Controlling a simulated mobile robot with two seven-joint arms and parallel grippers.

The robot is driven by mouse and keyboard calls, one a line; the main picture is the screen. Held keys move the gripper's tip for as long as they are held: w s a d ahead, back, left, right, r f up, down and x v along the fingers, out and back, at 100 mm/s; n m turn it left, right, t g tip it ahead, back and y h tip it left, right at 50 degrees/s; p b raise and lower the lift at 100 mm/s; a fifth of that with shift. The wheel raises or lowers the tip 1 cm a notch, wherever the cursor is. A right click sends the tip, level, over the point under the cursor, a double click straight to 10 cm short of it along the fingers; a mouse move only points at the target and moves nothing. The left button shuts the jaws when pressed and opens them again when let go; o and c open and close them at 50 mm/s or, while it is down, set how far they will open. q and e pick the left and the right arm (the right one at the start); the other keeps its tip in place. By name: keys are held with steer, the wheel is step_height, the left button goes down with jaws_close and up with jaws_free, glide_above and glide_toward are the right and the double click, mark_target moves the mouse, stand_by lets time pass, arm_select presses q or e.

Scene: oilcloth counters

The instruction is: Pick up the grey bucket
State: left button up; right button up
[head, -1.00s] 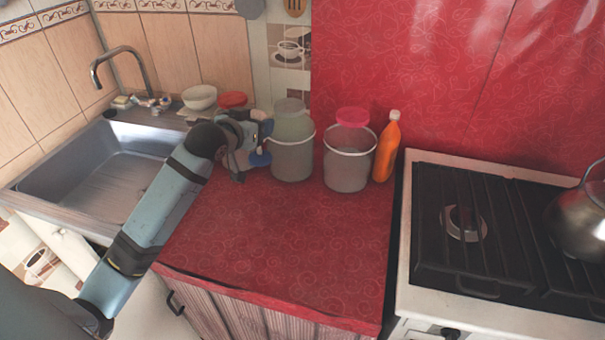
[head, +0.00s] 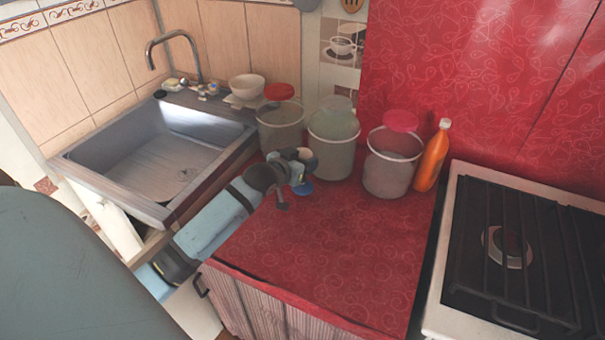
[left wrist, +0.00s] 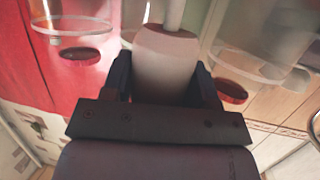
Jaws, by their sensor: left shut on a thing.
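The grey bucket appears to be the middle one (head: 333,155), pale with a grey-green top, upright on the red counter between two other buckets. My left gripper (head: 300,170) is low over the counter at its front left; I cannot tell whether they touch. In the left wrist view, my left gripper (left wrist: 163,88) has its dark blue fingers on both sides of a pale, rounded thing (left wrist: 165,62) with a narrow part above it. The gripper is shut on this thing, but I cannot tell what it is. My right gripper is not in view.
A bucket with a red top (head: 281,128) stands at left, one with a pink top (head: 388,175) at right. An orange bottle (head: 432,158) stands beside the latter. The sink (head: 150,165) is left, the stove (head: 520,260) right. The front red counter (head: 330,260) is clear.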

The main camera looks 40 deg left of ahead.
arm_select(q)
step_height(320, 180, down, 4)
steer(key=shift+f, duration=0.15)
steer(key=o, duration=0.9)
steer(key=shift+o, duration=0.3)
